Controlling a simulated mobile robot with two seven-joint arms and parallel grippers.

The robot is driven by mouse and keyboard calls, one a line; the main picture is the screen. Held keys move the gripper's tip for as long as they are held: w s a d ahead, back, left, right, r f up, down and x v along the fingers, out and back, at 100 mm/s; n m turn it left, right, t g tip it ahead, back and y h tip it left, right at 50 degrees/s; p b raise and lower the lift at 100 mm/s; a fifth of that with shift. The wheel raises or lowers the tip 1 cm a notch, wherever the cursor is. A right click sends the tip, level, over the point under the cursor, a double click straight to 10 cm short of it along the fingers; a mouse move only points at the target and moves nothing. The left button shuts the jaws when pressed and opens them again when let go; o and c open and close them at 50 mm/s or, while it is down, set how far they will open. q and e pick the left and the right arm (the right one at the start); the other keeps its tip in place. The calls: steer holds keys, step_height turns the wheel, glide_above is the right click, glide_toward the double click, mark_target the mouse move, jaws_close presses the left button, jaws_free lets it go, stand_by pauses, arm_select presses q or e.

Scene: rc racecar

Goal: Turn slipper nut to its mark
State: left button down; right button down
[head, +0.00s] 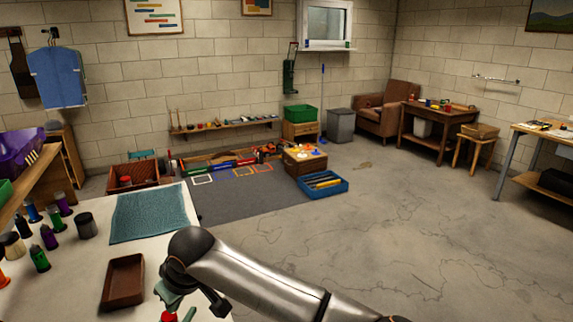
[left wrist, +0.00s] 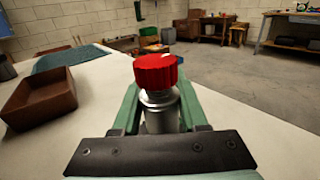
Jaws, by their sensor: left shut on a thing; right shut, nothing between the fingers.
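A red ribbed knob (left wrist: 156,70) sits on top of a silver metal cylinder (left wrist: 160,115) in the left wrist view. A small white mark shows on the knob's upper right. My left gripper (left wrist: 158,97) has its green fingers on either side of the silver cylinder, just below the knob, and is shut on it. In the head view my left gripper (head: 180,302) is at the bottom edge above the white table, with a bit of red (head: 168,316) beside it. I cannot tell which part is the slipper nut. My right gripper is not in view.
A brown tray (head: 123,283) lies left of the gripper on the white table (head: 75,290). A teal mat (head: 150,213) lies behind it. Open floor lies right of the table.

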stand_by(0.3)
arm_select(q)
steer(key=shift+c, duration=1.8)
jaws_free()
steer(key=v, duration=1.2)
steer(key=shift+s, duration=0.1)
